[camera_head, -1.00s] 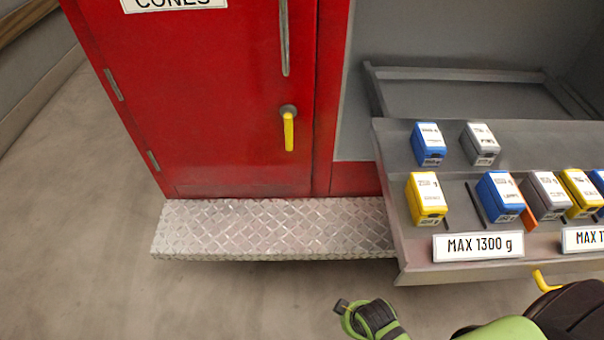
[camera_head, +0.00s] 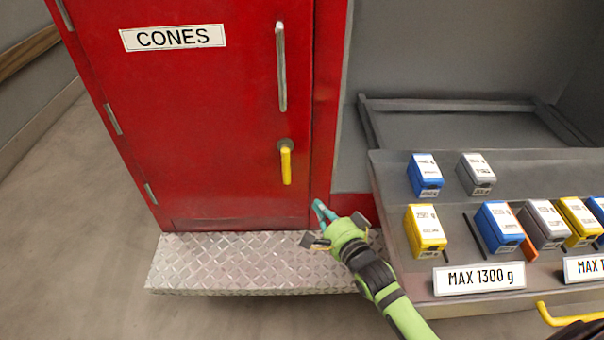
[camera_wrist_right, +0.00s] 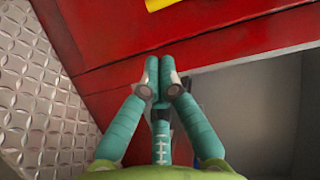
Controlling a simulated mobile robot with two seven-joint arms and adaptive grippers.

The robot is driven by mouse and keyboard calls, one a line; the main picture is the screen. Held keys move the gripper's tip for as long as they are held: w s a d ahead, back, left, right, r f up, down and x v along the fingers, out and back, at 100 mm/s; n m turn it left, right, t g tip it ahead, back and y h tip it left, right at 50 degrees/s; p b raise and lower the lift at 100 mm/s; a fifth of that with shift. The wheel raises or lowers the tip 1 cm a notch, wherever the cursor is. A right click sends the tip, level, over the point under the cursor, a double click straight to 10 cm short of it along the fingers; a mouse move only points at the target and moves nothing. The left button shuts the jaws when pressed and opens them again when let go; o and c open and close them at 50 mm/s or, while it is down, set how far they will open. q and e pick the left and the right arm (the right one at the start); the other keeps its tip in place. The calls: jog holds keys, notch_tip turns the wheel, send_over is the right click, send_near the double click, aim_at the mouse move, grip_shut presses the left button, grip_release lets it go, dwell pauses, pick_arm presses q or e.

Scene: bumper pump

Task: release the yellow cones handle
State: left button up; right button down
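The yellow cones handle (camera_head: 286,166) hangs down from its pivot on the red cabinet door labelled CONES (camera_head: 174,38). My right gripper (camera_head: 324,210) is in front of the cabinet's lower right part, below and right of the handle, apart from it. In the right wrist view its teal fingertips (camera_wrist_right: 160,72) are together with nothing between them, pointing at the red cabinet. The end of a yellow part, probably the handle, shows at that view's top edge (camera_wrist_right: 160,4). My left gripper is not in view.
A diamond-plate step (camera_head: 215,264) juts out below the door. A long grey vertical bar (camera_head: 281,66) is above the handle. To the right a grey shelf (camera_head: 394,160) holds several blue, grey and yellow boxes. Another yellow handle (camera_head: 572,318) is at the lower right.

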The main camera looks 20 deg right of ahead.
aim_at(286, 167)
jog(key=shift+w+d+r+m+t, duration=0.1)
jog(key=shift+w+r+m+t, duration=0.2)
jog(key=shift+r+m+t, duration=0.15)
jog(key=shift+w+d+r+m+t, duration=0.1)
jog(key=shift+w+r+m+t, duration=0.2)
jog(key=shift+r, duration=0.2)
jog(key=w, duration=0.3)
jog(key=w+a, duration=0.1)
jog(key=w, duration=0.6)
jog(key=shift+a, duration=0.35)
jog(key=shift+f, duration=0.1)
